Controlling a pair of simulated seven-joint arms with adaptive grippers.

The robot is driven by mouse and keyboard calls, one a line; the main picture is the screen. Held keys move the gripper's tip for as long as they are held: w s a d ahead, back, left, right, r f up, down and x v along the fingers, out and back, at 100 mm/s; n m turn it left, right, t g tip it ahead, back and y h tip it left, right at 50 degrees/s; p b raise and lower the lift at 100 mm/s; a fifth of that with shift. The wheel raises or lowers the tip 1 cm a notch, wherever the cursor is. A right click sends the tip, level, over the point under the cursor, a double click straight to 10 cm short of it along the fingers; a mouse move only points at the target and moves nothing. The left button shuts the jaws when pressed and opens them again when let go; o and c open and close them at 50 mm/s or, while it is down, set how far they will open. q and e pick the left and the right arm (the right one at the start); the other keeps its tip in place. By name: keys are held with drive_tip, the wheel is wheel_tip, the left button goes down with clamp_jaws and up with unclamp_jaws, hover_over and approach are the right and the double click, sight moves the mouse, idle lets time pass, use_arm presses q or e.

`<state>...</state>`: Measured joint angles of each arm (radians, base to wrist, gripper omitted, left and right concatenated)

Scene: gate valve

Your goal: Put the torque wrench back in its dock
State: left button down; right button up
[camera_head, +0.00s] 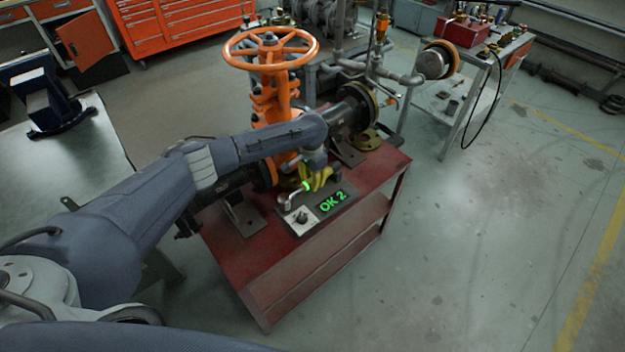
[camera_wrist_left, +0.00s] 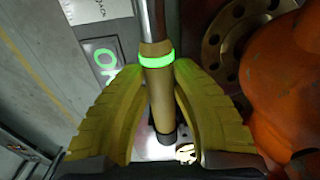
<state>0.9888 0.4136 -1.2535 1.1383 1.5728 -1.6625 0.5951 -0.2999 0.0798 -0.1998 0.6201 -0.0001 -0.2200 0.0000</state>
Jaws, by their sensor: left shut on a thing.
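The torque wrench (camera_head: 292,197) lies over a grey plate on the red bench, in front of the orange gate valve (camera_head: 272,85). Its handle has a glowing green ring, and its silver shaft and head point left in the head view. My left gripper (camera_head: 318,180) is shut on its handle. In the left wrist view the yellow fingers (camera_wrist_left: 160,105) flank the wrench handle (camera_wrist_left: 161,100). A green "OK 2" display (camera_head: 333,202) glows on the plate beside the wrench. I cannot tell which part is the dock. My right gripper is not in view.
The red bench (camera_head: 300,262) carries the valve and its dark pipe with flanges (camera_head: 352,108). A grey table (camera_head: 60,170) stands at the left. A cart (camera_head: 470,95) stands at the back right. The floor right of the bench is clear.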

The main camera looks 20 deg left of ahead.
use_arm(q)
drive_tip(key=c, duration=1.1)
unclamp_jaws()
wheel_tip(320, 180, up, 12)
